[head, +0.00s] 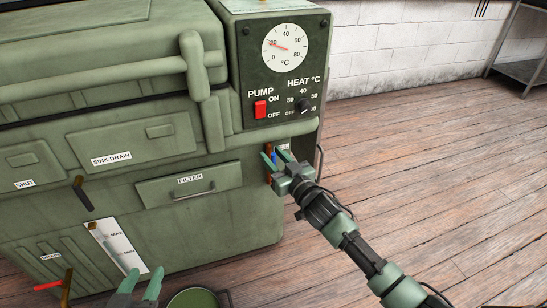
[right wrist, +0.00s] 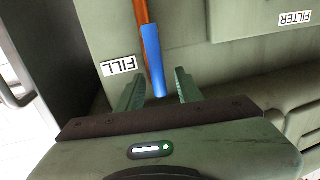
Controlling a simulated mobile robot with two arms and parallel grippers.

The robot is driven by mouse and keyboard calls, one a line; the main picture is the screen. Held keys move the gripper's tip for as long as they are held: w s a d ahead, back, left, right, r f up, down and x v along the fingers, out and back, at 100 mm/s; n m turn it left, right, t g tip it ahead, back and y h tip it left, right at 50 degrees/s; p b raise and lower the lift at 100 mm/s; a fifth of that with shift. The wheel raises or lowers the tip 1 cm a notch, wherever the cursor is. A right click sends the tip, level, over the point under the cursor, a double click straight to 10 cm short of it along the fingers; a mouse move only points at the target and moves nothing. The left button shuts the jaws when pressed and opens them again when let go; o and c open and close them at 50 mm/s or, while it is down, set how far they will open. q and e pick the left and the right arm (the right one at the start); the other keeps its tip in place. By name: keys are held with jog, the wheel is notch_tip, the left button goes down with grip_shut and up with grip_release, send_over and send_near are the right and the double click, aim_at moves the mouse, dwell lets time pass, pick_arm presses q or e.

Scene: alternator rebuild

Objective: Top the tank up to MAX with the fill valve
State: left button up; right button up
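The fill valve's blue lever (right wrist: 153,60) hangs from an orange-brown pipe beside the FILL label (right wrist: 118,66) in the right wrist view. My right gripper (right wrist: 157,88) is open, with one finger on each side of the lever's lower end and visible gaps. In the head view my right gripper (head: 277,163) is at the machine's right front corner and partly hides the valve. The green tank (head: 225,220) has a white level gauge (head: 118,248) marked MAX and MIN; its liquid level is too small to read. My left gripper (head: 138,287) is open and empty at the bottom.
A red-handled drain valve (head: 48,285) is at the lower left, and a round green container (head: 195,299) is on the floor. The filter drawer (head: 190,186) is left of the fill valve. The control panel (head: 284,70) is above. Wooden floor at right is clear.

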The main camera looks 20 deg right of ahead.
jog(key=shift+c, duration=0.4)
grip_shut()
dwell(0.9)
